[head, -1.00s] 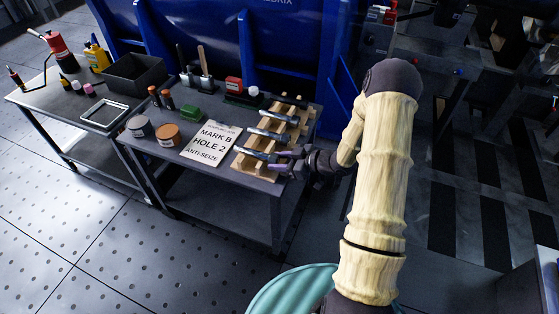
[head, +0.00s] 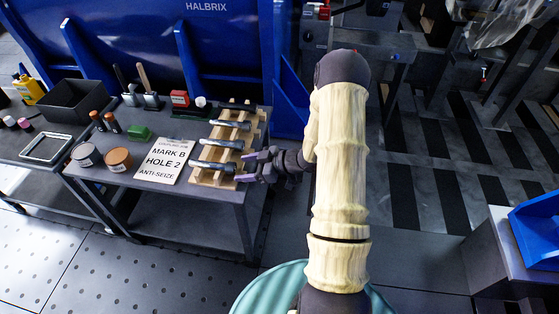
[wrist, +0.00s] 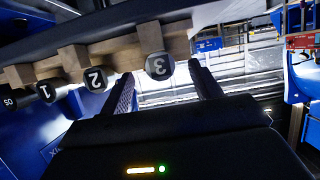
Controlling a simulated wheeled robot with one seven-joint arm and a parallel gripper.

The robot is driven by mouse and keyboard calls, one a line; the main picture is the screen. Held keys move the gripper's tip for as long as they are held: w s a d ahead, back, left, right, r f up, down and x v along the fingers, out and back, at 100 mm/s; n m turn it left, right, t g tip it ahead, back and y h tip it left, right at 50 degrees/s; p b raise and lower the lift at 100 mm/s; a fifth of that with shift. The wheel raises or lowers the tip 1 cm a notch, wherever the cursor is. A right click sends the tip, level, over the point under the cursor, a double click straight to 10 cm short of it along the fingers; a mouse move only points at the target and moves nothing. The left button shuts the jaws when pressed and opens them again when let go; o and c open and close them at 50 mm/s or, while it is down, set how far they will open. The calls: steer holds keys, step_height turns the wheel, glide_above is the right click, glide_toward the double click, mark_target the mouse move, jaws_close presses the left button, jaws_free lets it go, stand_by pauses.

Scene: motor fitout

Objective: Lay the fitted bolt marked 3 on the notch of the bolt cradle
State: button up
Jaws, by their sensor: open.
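The wooden bolt cradle (head: 196,181) stands at the right end of the bench, with several dark bolts lying across it. The bolt marked 3 (wrist: 158,67) shows its round head end-on in the wrist view, resting at the cradle's wood (wrist: 176,38). It appears to be the front bolt (head: 214,167) in the head view. My gripper (head: 248,166) is open and empty at the cradle's right side, level with that bolt's end. In the wrist view its fingertips (wrist: 158,80) stand either side of the head, with no visible grip. Bolts marked 2 (wrist: 96,78) and 1 (wrist: 47,91) lie farther along.
A card (head: 166,161) reading MARK B, HOLE 2, ANTI-SEIZE lies left of the cradle. Two tins, a green block (head: 138,133) and tools share the bench. A blue machine (head: 190,40) stands behind. Floor right of the bench is open.

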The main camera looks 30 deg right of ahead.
steer(key=p+v, duration=0.2)
steer(key=v, duration=1.1)
steer(key=shift+s+d, duration=0.25)
steer(key=shift+d, duration=0.05)
steer(key=shift+r, duration=0.15)
steer(key=w+a+r+m+h, duration=0.2)
steer(key=w+r+m+h, duration=0.35)
steer(key=h, duration=0.45)
steer(key=s+a+r+m+g+p, duration=0.1)
steer(key=s+a+r+m+g, duration=0.2)
steer(key=s+a, duration=0.45)
steer(key=s+a+r+m+g, duration=0.2)
steer(key=s+a+r, duration=0.15)
steer(key=s, duration=0.65)
step_height(320, 180, up, 20)
steer(key=p, duration=2.1)
steer(key=shift+w+h, duration=0.3)
steer(key=shift+h, duration=0.1)
